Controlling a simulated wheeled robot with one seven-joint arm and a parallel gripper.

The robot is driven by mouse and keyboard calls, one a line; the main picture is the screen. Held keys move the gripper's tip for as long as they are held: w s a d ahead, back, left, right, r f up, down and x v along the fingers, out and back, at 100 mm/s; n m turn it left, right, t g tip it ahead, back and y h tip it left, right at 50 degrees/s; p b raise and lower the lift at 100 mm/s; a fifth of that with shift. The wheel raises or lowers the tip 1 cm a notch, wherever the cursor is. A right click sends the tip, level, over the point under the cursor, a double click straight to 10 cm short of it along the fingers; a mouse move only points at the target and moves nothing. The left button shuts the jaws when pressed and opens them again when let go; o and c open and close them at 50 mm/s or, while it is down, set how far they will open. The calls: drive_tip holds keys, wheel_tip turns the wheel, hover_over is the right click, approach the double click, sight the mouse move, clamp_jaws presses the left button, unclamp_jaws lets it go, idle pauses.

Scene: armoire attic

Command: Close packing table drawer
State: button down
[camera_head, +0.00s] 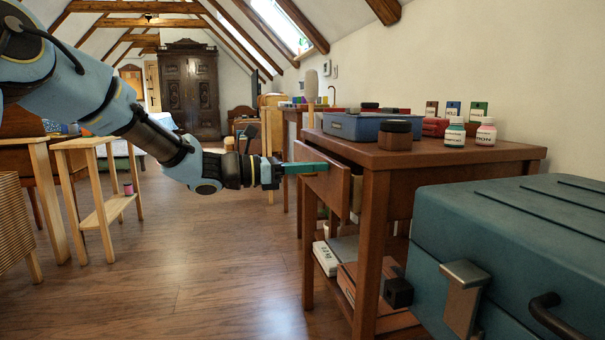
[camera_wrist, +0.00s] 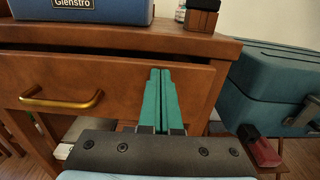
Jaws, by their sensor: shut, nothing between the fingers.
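The packing table (camera_head: 455,155) is brown wood and stands at the right in the head view. Its drawer front (camera_head: 338,190) stands out a little from the table on the left side, so the drawer looks partly open. The wrist view shows the drawer front (camera_wrist: 110,75) close up, with a brass handle (camera_wrist: 62,101) left of my gripper. My gripper (camera_head: 318,168) is shut and empty, its green fingers pointing at the drawer front. In the wrist view the fingertips (camera_wrist: 160,74) overlap the panel right of the handle; they look touching or very near.
A large teal case (camera_head: 520,240) fills the lower right. Boxes lie on the table's lower shelf. Wooden floor (camera_head: 210,270) is clear left of the table.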

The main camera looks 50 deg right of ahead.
sight(335, 161)
drive_tip(key=shift+s, duration=0.1)
drive_tip(key=shift+p+x, duration=0.85)
drive_tip(key=shift+x, duration=1.45)
drive_tip(key=shift+d+r, duration=0.1)
drive_tip(key=shift+r, duration=0.1)
